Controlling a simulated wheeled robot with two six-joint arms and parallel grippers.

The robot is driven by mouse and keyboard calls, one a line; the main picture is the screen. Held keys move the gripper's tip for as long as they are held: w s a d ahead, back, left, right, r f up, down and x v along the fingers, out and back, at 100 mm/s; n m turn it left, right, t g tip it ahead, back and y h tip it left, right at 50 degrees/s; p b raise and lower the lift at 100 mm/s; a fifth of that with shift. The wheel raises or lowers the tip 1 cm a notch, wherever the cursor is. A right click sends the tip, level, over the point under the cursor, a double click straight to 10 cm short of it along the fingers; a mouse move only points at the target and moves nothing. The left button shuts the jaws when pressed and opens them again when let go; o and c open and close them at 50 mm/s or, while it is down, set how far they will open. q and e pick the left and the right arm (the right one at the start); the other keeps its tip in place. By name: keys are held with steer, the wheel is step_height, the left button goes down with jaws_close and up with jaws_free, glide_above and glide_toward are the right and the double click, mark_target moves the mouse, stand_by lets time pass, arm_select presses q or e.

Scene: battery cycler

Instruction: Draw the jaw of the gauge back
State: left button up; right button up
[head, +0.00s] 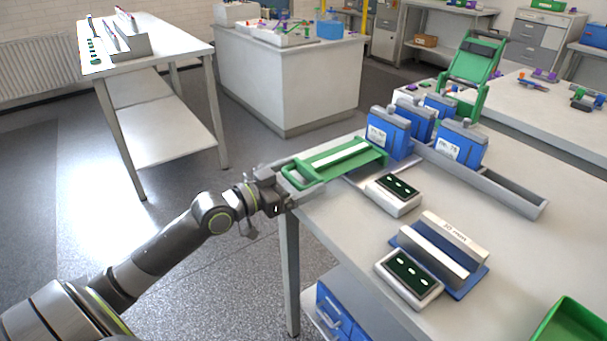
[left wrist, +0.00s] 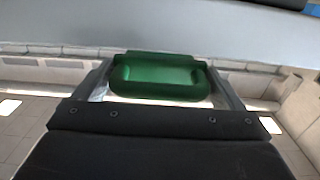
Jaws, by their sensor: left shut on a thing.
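A green slide with a loop handle (head: 296,177) lies at the left edge of the bench, a pale strip (head: 338,155) along its top. It appears to be the gauge's jaw, but I cannot tell for certain. Its far end is near a blue block. My left gripper (head: 277,190) is shut on the green handle at the table edge. In the left wrist view, the green handle (left wrist: 157,77) sits between the fingers. A display box (head: 396,190) stands just right of the slide. My right gripper is not in view.
Several blue blocks (head: 468,145) stand in a long grey rack (head: 510,193). A block on a blue base (head: 462,235) and a second display box (head: 409,276) are nearer. A green bin (head: 570,325) is at lower right. The floor left of the bench is clear.

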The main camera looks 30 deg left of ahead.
arm_select(q)
steer(key=o, duration=1)
steer(key=shift+f, duration=0.1)
steer(key=shift+s, duration=0.15)
steer(key=shift+s+a, duration=0.15)
steer(key=shift+p+v, duration=3)
steer(key=shift+v, duration=5.5)
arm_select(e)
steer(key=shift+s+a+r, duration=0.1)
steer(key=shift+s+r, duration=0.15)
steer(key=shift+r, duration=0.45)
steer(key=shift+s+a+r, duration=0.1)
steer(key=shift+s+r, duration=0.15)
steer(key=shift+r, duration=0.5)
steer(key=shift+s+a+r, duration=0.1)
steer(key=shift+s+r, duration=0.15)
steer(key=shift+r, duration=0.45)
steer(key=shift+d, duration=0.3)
